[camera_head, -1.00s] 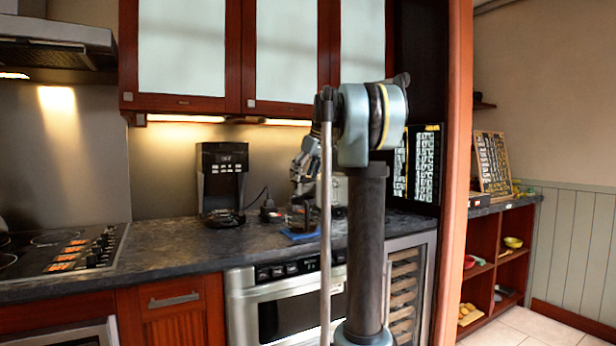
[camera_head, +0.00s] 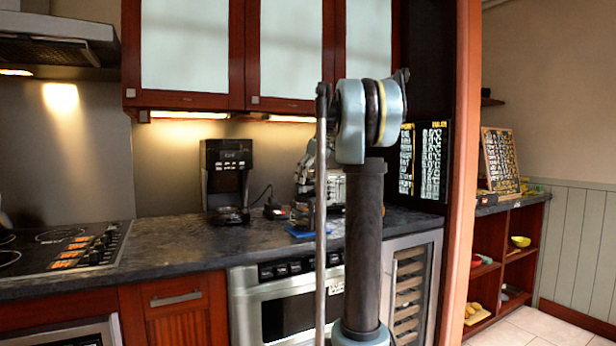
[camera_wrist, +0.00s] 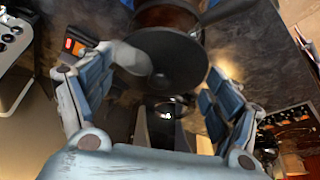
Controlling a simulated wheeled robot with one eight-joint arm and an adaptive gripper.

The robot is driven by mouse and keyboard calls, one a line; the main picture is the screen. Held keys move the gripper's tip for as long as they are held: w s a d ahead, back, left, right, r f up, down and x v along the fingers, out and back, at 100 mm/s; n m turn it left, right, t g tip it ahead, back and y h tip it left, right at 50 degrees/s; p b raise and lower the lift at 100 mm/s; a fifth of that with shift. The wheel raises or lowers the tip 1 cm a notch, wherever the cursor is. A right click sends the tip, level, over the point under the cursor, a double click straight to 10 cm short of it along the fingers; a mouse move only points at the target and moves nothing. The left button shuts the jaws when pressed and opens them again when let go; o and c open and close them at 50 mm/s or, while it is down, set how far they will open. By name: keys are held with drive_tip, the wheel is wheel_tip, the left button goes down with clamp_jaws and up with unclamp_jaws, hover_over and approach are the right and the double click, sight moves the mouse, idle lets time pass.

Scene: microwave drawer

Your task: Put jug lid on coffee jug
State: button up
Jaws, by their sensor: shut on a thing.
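In the wrist view my gripper (camera_wrist: 160,72) has its two fingers on either side of a dark round lid (camera_wrist: 178,62) and is shut on it. A grey rounded part shows at the lid's left side. Just beyond the lid is a dark brown, glassy round vessel (camera_wrist: 180,17), which looks like the coffee jug; the lid hides part of it. I cannot tell whether lid and vessel touch. In the head view my gripper (camera_head: 305,195) is low over the counter, partly hidden behind my own arm, and the lid cannot be made out.
A black coffee machine (camera_head: 226,172) stands on the dark counter (camera_head: 180,245) left of my gripper. A blue mat (camera_head: 298,231) lies under the gripper area. A silver appliance (camera_head: 337,188) stands behind, partly hidden by my arm. The counter's left stretch is clear up to the cooktop (camera_head: 60,248).

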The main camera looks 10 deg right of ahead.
sight(310, 182)
drive_tip(key=shift+a+f, duration=0.1)
drive_tip(key=shift+f, duration=1.6)
drive_tip(key=shift+f, duration=0.45)
idle(1.7)
drive_tip(key=o, duration=0.8)
drive_tip(key=shift+r, duration=0.1)
drive_tip(key=shift+r, duration=3.4)
drive_tip(key=shift+s, duration=0.15)
